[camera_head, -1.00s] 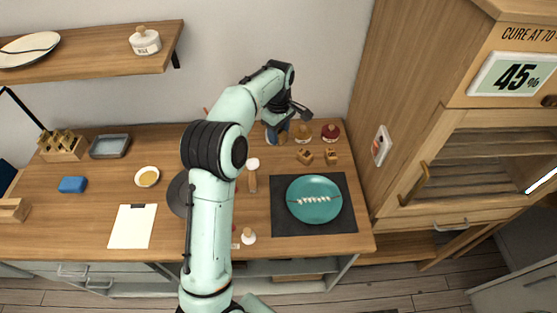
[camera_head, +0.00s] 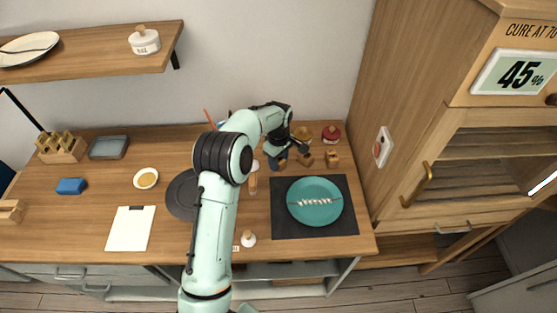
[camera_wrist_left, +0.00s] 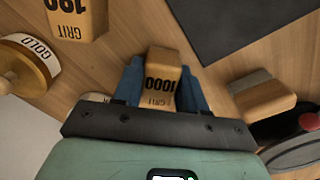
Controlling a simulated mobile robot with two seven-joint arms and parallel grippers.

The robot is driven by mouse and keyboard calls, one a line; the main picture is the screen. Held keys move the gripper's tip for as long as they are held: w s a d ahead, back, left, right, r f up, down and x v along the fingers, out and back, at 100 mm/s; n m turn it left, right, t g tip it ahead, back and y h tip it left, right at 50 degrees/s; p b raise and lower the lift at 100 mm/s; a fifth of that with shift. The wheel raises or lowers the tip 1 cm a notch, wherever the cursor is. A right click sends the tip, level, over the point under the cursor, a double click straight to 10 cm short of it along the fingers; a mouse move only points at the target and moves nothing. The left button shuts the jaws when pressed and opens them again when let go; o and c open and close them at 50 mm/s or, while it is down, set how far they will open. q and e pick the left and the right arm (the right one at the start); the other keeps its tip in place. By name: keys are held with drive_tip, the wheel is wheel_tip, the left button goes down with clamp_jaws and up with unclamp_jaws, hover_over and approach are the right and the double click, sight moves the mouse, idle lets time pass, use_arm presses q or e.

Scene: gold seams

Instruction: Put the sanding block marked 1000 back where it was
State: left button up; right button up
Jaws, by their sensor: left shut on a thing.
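The sanding block marked 1000 (camera_wrist_left: 160,82) is a small tan wooden block with dark print. In the left wrist view it sits between the blue fingers of my left gripper (camera_wrist_left: 160,88), which is shut on it. In the head view my left gripper (camera_head: 279,163) is low over the back of the bench, left of two wooden blocks (camera_head: 305,159) (camera_head: 332,158). There the held block is mostly hidden by the gripper. I cannot tell whether it touches the bench. Another grit block (camera_wrist_left: 78,17), seemingly marked 180, stands apart at upper left in the wrist view. My right gripper is not in view.
A jar marked GOLD (camera_wrist_left: 22,72) is at the wrist view's left. A wooden-handled tool (camera_head: 253,183) lies left of the gripper. A teal plate (camera_head: 314,188) rests on a dark mat (camera_head: 285,222) in front. A red-topped jar (camera_head: 331,134) stands behind the blocks.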

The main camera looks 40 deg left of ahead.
use_arm(q)
drive_tip(key=shift+f, duration=0.1)
drive_tip(key=o, duration=0.9)
drive_tip(key=shift+o, duration=0.2)
wheel_tip(320, 180, up, 12)
drive_tip(key=p, duration=0.1)
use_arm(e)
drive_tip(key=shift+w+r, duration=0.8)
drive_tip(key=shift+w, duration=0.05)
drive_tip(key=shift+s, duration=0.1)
